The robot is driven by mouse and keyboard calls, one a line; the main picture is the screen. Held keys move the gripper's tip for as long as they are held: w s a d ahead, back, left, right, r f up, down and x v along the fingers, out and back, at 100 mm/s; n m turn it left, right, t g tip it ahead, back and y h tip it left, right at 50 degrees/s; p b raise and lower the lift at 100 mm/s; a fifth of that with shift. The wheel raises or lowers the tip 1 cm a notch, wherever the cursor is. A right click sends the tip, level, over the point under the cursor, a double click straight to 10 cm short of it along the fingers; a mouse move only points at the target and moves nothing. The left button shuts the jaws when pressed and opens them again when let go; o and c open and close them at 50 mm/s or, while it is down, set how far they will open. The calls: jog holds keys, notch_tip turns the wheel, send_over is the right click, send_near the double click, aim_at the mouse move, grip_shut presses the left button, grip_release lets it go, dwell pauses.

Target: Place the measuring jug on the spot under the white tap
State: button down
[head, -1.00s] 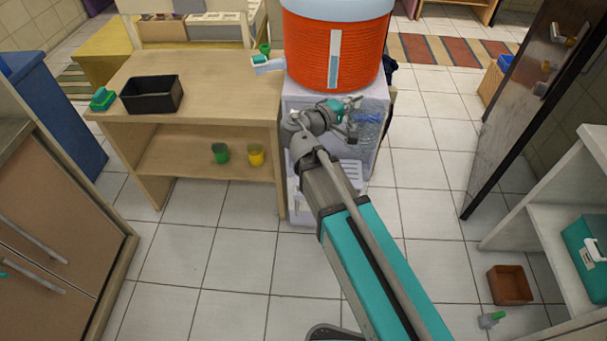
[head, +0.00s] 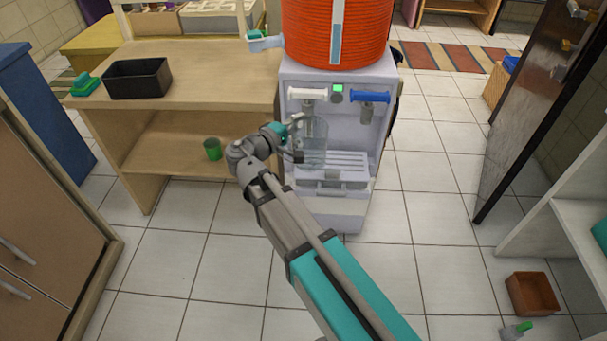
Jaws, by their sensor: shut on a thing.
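The water cooler (head: 335,203) is a pale grey unit with an orange tank (head: 355,35) on top. Its white tap (head: 307,95) is on the left and its blue-handled tap (head: 369,97) on the right. My gripper (head: 298,138) is shut on the clear measuring jug (head: 316,152), from the jug's left side. The jug looks upright, below the white tap, over the left part of the slatted drip tray (head: 350,162). I cannot tell whether its base touches the tray. Gripper and arm hide part of the jug's left side.
A wooden table (head: 200,75) with a black bin (head: 137,79) stands left of the cooler. A green cup (head: 212,149) is on its lower shelf. A dark door (head: 535,110) and white shelf (head: 575,190) stand right. Tiled floor between is mostly clear.

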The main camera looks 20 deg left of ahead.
jog(key=s+a+f+n+t+y+b, duration=0.1)
jog(key=s+a+f+b, duration=0.3)
jog(key=a+f+b, duration=0.6)
notch_tip(320, 180, down, 2)
jog(key=shift+s+a+n+y+b, duration=0.3)
jog(key=shift+s+y+b, duration=0.05)
jog(key=shift+y, duration=0.25)
jog(key=shift+w, duration=0.1)
jog(key=x, duration=1.8)
jog(key=shift+f+b, duration=1.75)
jog(key=shift+f, duration=0.1)
